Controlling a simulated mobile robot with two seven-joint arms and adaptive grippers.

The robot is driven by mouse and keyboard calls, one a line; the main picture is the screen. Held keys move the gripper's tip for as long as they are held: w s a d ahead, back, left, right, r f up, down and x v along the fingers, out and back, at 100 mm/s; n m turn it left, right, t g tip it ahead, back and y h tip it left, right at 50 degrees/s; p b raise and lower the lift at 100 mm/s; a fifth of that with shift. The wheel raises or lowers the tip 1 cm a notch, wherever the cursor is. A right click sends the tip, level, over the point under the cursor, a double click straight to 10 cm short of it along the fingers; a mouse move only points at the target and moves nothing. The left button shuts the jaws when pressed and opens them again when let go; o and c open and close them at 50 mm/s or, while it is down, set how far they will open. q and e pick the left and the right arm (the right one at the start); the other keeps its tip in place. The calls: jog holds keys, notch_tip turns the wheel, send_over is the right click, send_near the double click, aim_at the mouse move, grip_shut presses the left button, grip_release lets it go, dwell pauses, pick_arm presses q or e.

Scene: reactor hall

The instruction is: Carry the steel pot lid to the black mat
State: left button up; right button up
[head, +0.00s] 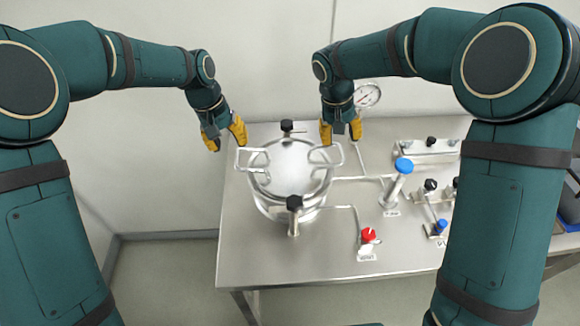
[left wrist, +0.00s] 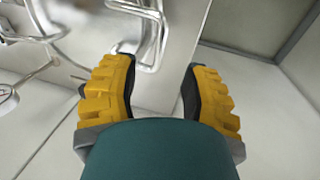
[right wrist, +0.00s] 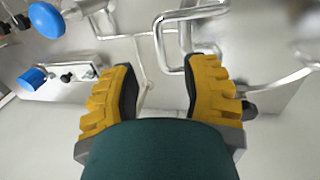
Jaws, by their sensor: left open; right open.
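The steel pot lid (head: 285,165) sits on a round steel pot (head: 282,210) on the steel table. It has a bent-rod handle at its left and another at its right, and black-knobbed clamps stand at the pot's front and back. My left gripper (head: 225,137) is open and empty, above and just left of the left handle, which shows in the left wrist view (left wrist: 150,35). My right gripper (head: 341,133) is open and empty, above and behind the right handle, which shows in the right wrist view (right wrist: 163,42). I cannot make out the black mat.
Right of the pot are thin pipes, a pressure gauge (head: 367,95), a blue-capped valve (head: 403,167), a red-knobbed valve (head: 368,236) and a manifold (head: 425,151). The table (head: 300,270) is bare at its front left. A dark blue object shows at the far right edge, partly hidden.

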aim_at(236, 157)
pick_arm(q)
jog(key=f, duration=0.4)
jog(key=d+f, duration=0.1)
jog(key=f, duration=0.1)
jog(key=shift+d+f, duration=0.1)
jog(key=shift+f, duration=0.15)
pick_arm(e)
jog(key=f, duration=0.3)
jog(key=d+f, duration=0.1)
jog(key=f, duration=0.2)
jog(key=shift+d+f, duration=0.15)
jog(key=shift+f, duration=0.1)
pick_arm(q)
grip_shut()
pick_arm(e)
grip_shut()
pick_arm(q)
jog(key=shift+r, duration=0.1)
pick_arm(e)
jog(key=shift+r, duration=0.1)
